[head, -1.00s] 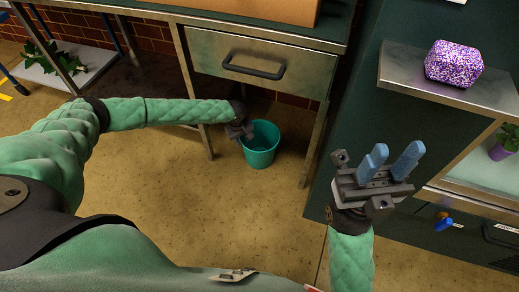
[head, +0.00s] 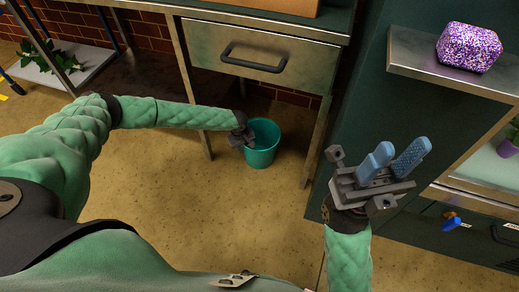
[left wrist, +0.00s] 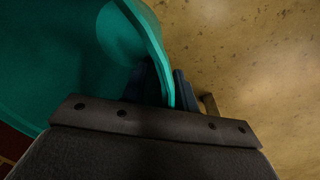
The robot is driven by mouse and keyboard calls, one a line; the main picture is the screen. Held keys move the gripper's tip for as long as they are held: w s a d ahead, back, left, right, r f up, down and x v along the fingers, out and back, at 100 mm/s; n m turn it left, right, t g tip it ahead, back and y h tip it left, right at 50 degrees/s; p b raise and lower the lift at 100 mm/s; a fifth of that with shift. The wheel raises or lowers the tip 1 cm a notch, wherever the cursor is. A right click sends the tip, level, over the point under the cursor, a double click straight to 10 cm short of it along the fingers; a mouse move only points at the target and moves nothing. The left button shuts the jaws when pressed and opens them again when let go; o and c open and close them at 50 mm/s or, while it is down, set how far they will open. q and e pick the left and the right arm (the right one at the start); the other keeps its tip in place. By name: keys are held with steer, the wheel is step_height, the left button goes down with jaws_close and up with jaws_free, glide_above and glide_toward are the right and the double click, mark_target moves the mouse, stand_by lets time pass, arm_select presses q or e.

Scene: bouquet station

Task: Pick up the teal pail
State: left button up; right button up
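The teal pail (head: 263,156) stands upright on the floor below the drawer unit, between its legs. My left gripper (head: 245,138) is at the left side of the pail's rim. In the left wrist view, the pail (left wrist: 50,70) fills the left side, and its wall runs between the two fingers (left wrist: 170,90), one inside and one outside. The fingers look closed tightly on the wall, though the contact is dark and partly hidden. My right gripper (head: 393,162) is raised at the right, with its blue fingers apart and nothing between them.
A metal drawer unit (head: 290,80) stands above and behind the pail, with its leg (head: 315,140) just to the right. A dark green cabinet (head: 365,110) is further right. A purple speckled block (head: 468,46) sits on a metal shelf. The floor (head: 200,220) in front is clear.

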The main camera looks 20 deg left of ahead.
arm_select(q)
steer(key=shift+c, duration=0.4)
jaws_close()
stand_by(0.9)
